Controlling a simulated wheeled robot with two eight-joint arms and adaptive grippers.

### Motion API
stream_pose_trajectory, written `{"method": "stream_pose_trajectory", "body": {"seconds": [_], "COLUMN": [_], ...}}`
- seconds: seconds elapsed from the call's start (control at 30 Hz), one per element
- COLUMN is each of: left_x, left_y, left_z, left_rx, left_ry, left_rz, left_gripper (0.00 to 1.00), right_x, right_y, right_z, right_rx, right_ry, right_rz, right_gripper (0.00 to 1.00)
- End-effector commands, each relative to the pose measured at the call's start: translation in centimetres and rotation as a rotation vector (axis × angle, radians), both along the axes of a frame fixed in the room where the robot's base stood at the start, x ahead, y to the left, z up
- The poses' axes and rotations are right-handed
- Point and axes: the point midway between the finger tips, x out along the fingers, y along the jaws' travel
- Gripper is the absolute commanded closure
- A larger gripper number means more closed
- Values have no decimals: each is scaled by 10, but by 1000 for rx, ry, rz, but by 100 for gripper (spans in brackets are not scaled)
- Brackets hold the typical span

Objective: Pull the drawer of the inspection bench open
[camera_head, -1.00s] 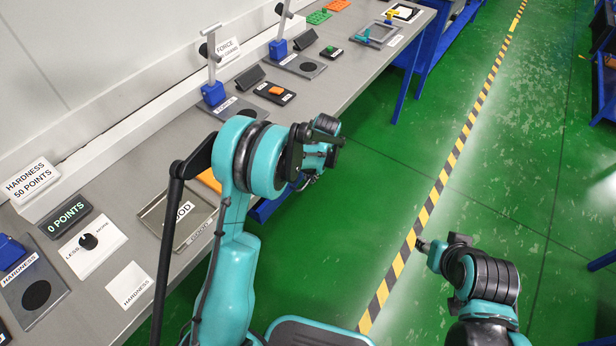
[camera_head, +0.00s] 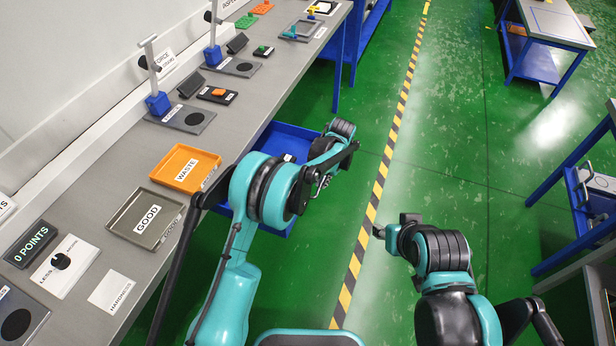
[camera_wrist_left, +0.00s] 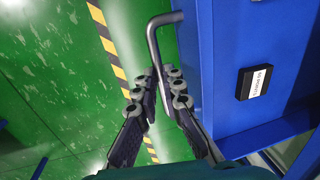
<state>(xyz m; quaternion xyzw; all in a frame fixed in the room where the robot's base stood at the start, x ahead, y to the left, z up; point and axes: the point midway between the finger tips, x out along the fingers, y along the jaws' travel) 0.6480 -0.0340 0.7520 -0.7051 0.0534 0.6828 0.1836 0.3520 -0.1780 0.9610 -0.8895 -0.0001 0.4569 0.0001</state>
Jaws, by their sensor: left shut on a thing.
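The blue drawer (camera_head: 288,133) sticks out from under the front edge of the inspection bench (camera_head: 92,207) in the head view, its inside partly visible. In the left wrist view, the drawer (camera_wrist_left: 232,30) fills the right side, and its grey bar handle (camera_wrist_left: 153,38) runs down between my left fingers. My left gripper (camera_wrist_left: 160,80) is shut on the handle. In the head view my left arm covers part of the drawer and hides the grip. My right gripper (camera_head: 381,232) is over the floor, apart from the bench; its jaws are not clear.
A black block with a white label (camera_wrist_left: 255,82) is in the drawer. An orange WASTE tray (camera_head: 213,178) and a grey GOOD tray (camera_head: 122,211) stand on the bench. Green floor with a striped line (camera_head: 372,205) is free beside it. Blue-framed tables stand at right.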

Motion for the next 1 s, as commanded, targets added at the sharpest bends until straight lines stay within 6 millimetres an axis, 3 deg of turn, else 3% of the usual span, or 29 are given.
{"method": "stream_pose_trajectory", "body": {"seconds": [0.2, 0.6, 0.7, 1.0], "left_x": [-6, -6, -6, -6], "left_y": [-15, -17, -17, -16], "left_z": [-2, -2, -2, 0], "left_rx": [-1, -2, -2, -1], "left_ry": [1, 1, 1, -1], "left_rz": [-1, 0, 0, 0], "left_gripper": [100, 100, 71, 69], "right_x": [0, 0, 0, 0], "right_y": [0, 0, 0, 0], "right_z": [0, 0, 0, 0], "right_rx": [0, 0, 0, 0], "right_ry": [0, 0, 0, 0], "right_rz": [0, 0, 0, 0], "right_gripper": [60, 60, 60, 60]}}
